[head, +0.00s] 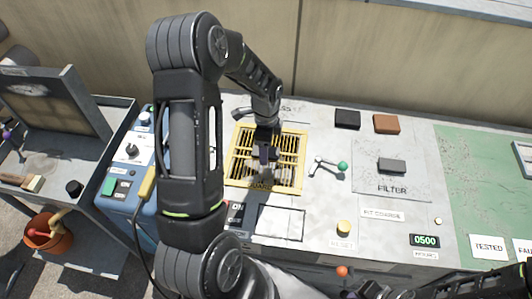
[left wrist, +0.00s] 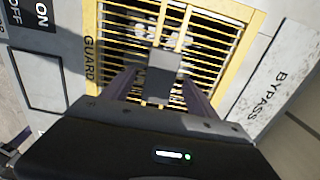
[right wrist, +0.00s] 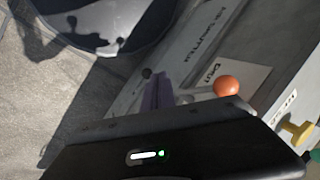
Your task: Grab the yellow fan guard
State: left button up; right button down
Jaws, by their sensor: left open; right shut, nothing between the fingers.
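The yellow fan guard (head: 292,178) is a square slatted grille set in the grey bench top, left of centre in the head view. My left gripper (head: 266,155) is above it, pointing down, and hides part of its middle. In the left wrist view the guard (left wrist: 228,62) fills the upper middle, and my open left fingers (left wrist: 160,85) are over its bars around a grey block-like piece at its centre. I cannot tell whether they touch it. My right gripper (right wrist: 158,90) is shut and empty, low by the bench front near an orange knob (right wrist: 228,87).
A green-knobbed lever (head: 342,166) stands right of the guard. A dark filter block (head: 391,165), a black block (head: 347,119) and a brown block (head: 386,124) lie further right. A yellow knob (head: 344,228) is near the front edge. A blue control box (head: 122,181) stands at left.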

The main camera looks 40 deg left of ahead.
pick_arm(q)
jog(key=shift+f, duration=0.45)
grip_shut()
dwell(0.8)
jog(key=shift+r, duration=0.1)
